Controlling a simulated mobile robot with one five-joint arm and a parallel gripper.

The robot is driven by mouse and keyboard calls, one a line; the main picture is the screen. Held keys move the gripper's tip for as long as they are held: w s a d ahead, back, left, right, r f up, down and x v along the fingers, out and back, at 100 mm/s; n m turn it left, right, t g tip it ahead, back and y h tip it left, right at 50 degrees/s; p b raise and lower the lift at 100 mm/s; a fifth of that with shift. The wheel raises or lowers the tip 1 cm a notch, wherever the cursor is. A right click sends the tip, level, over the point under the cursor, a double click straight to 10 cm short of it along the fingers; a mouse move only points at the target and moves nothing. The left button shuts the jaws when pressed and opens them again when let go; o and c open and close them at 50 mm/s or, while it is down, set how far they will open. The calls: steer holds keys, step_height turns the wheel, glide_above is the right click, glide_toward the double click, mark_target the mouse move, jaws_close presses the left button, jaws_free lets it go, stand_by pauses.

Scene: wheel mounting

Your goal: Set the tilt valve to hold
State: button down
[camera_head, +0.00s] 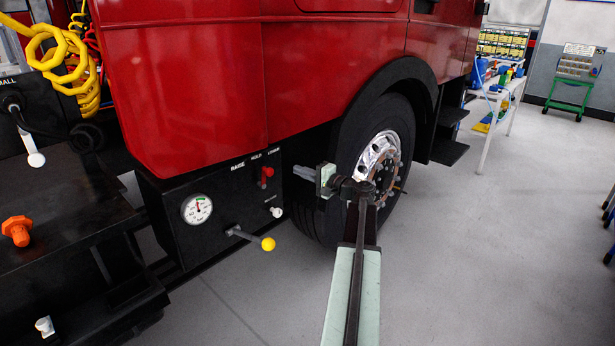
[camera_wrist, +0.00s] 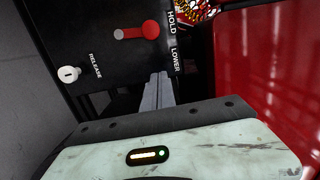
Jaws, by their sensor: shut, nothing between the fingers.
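The tilt valve is a red lever (camera_head: 266,173) on a black panel (camera_head: 237,192) below the red cab, under the labels RAISE, HOLD and LOWER. In the wrist view the lever (camera_wrist: 138,32) appears turned sideways, and its knob points at the HOLD label. My gripper (camera_head: 296,171) is to the right of the lever in the head view, its fingers pointing left toward the panel. In the wrist view the fingers (camera_wrist: 160,76) are together and empty, on the LOWER side of the lever. They look apart from the lever.
The panel also bears a round gauge (camera_head: 197,209), a white RELEASE knob (camera_head: 276,212) and a lever with a yellow ball (camera_head: 268,243). A truck wheel (camera_head: 380,160) stands right behind my gripper.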

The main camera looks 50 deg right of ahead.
mark_target(265, 177)
steer(key=w+a, duration=0.4)
steer(key=shift+w, duration=0.3)
